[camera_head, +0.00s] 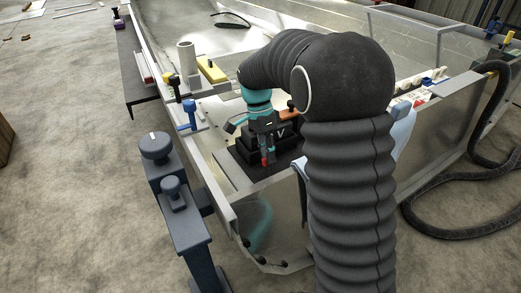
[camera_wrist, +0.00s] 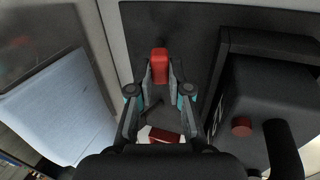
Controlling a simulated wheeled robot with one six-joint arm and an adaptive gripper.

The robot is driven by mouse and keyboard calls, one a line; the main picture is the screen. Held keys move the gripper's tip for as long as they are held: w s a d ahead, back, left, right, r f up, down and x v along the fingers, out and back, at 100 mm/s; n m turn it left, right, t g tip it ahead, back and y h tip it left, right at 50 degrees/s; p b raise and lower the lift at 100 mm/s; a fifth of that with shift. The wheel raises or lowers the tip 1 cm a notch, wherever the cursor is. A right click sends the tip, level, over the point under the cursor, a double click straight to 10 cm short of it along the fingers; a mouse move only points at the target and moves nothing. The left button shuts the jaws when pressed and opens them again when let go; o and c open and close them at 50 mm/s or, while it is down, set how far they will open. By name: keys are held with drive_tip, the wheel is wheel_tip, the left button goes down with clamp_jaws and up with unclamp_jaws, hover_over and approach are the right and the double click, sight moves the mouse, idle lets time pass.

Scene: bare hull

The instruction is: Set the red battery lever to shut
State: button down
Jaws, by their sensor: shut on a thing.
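The red battery lever (camera_wrist: 159,65) sits between the fingertips of my gripper (camera_wrist: 160,82) in the wrist view. The fingers are shut on its red handle. In the head view my gripper (camera_head: 267,155) points down at the front of a black battery box (camera_head: 286,138), and the red handle (camera_head: 265,161) shows at the fingertips. In the wrist view the dark box (camera_wrist: 262,95) with a round red terminal (camera_wrist: 241,126) is to the right of the fingers. The lever's base is mostly hidden, and I cannot tell which setting it stands at.
A light blue cloth (camera_head: 402,128) hangs right of the box; it also shows in the wrist view (camera_wrist: 50,105). Blue-grey posts (camera_head: 182,210) stand outside the hull's left edge. A yellow block (camera_head: 212,70) and white cylinder (camera_head: 186,57) stand behind. A dark hose (camera_head: 440,232) lies at right.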

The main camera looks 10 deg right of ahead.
drive_tip(key=c, duration=1.1)
unclamp_jaws()
drive_tip(key=v, duration=1.2)
